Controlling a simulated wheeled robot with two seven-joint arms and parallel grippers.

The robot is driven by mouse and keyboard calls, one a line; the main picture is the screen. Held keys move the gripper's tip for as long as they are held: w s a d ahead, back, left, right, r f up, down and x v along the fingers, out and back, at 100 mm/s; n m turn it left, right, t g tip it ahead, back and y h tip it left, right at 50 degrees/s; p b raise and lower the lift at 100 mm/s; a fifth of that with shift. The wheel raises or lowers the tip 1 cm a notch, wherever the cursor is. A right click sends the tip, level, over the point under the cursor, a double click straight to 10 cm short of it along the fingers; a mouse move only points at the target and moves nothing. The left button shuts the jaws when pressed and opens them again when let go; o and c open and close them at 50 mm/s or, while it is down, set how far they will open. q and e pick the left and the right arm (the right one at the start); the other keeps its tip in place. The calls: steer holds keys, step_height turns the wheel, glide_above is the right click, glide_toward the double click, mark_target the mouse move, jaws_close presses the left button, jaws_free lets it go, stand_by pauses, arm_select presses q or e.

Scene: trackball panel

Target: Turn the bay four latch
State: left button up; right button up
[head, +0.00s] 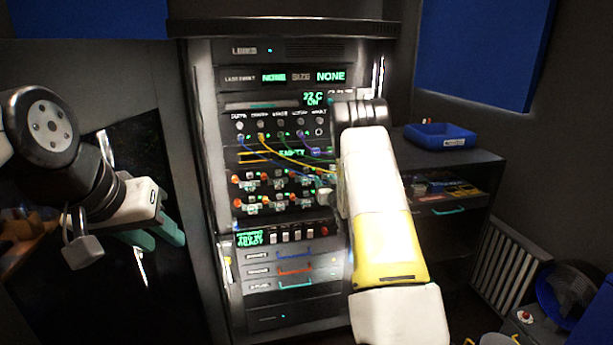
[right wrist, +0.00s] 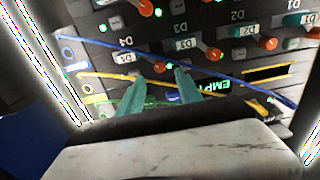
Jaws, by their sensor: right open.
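In the right wrist view, which looks at the panel turned over, bay D4 (right wrist: 122,57) has a pale block with an orange-tipped latch handle (right wrist: 158,67) at its right end. My right gripper (right wrist: 163,82) is open, its two teal fingers pointing at the panel close to this handle. The handle shows just beyond and between the fingertips; I cannot tell whether they touch it. In the head view my right forearm and hand hide the right part of the panel, including most of bay four. My left gripper (head: 160,238) hangs left of the cabinet, away from the panel.
Blue and yellow cables (right wrist: 100,77) cross the panel near my right fingers. Other bays with orange handles (head: 236,178) line up to the left. A shelf with a blue bin (head: 440,135) stands right of the cabinet.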

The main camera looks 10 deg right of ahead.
mark_target(320, 172)
steer(key=w, duration=0.6)
steer(key=shift+a, duration=0.1)
jaws_close()
